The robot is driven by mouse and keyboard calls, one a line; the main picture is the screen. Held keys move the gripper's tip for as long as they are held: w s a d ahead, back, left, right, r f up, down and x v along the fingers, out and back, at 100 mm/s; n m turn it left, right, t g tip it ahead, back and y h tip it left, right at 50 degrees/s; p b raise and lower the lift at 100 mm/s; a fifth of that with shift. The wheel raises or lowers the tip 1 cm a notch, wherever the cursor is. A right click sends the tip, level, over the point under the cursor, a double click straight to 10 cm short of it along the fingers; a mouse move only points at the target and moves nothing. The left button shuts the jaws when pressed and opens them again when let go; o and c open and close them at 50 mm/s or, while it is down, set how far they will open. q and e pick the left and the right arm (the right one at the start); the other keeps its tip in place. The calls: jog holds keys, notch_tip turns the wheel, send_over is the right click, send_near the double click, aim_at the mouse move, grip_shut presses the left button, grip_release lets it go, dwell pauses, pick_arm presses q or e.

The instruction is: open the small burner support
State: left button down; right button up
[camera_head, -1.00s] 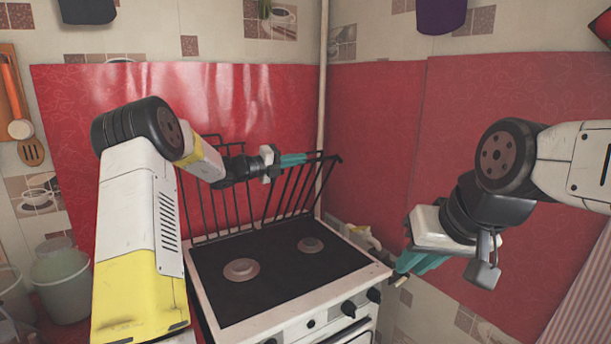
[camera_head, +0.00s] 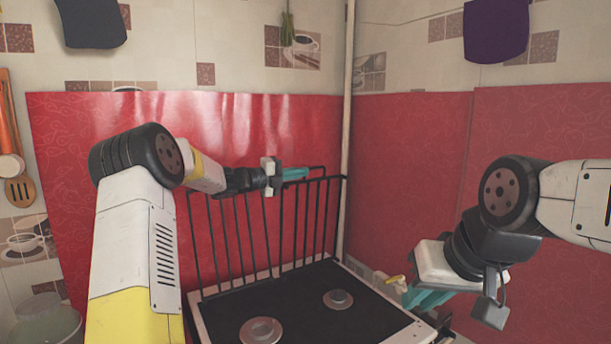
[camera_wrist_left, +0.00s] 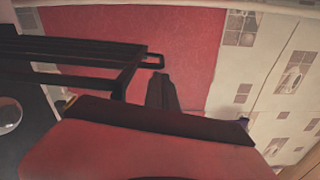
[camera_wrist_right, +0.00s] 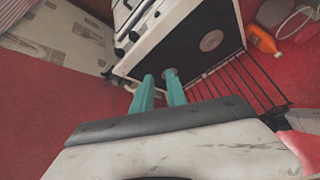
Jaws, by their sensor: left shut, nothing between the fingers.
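The small burner support, a black wire grate (camera_head: 326,215), stands about upright at the back right of the stove. It is behind the smaller burner (camera_head: 338,298). My left gripper (camera_head: 300,174) is shut and empty at the top bar of the grate. I cannot tell whether it touches the bar. In the left wrist view its dark closed fingers (camera_wrist_left: 160,92) are close to the end of the black bars (camera_wrist_left: 75,50).
The other part of the grate (camera_head: 212,240) also stands upright, behind the larger burner (camera_head: 261,331). The black stove top (camera_head: 300,300) is clear. Red oilcloth walls (camera_head: 405,180) are close behind and to the right. A pale pipe (camera_head: 347,120) runs up the corner.

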aim_at(318, 168)
dwell(0.3)
